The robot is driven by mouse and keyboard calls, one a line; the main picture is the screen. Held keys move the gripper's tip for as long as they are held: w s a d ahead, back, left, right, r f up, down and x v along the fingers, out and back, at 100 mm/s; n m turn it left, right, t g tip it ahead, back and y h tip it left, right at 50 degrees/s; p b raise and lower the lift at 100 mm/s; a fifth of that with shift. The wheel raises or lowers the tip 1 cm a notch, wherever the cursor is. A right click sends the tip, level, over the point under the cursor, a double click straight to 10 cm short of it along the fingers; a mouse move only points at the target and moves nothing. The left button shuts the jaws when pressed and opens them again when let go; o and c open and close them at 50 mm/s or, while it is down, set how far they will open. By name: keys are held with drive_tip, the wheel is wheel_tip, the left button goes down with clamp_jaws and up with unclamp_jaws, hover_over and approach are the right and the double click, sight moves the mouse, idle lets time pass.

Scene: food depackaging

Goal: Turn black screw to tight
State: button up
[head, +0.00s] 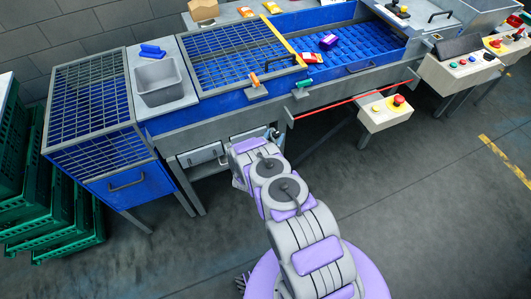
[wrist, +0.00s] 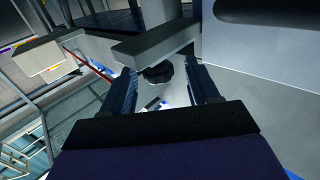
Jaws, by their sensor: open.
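The black screw (wrist: 158,73) is a dark ribbed knob under a grey metal bar (wrist: 155,42) in the wrist view. My gripper (wrist: 164,78) is open, with one dark blue finger on each side of the screw. Gaps show between the fingers and the knob, so it is not gripped. In the head view my arm reaches to the front of the blue and grey machine (head: 222,115), below its front edge. The screw cannot be made out there, and my gripper is mostly hidden by my own arm.
A blue mesh cage (head: 90,95) and stacked green crates (head: 70,235) stand on the left. A control box with a red button (head: 385,113) and a red rod (head: 350,97) are right of my arm. Grey floor (head: 430,200) is open at the right.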

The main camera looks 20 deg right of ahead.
drive_tip(key=p+v, duration=0.3)
drive_tip(key=v, duration=1.2)
drive_tip(key=shift+a+p, duration=0.15)
drive_tip(key=shift+p, duration=0.15)
drive_tip(key=shift+s, duration=0.1)
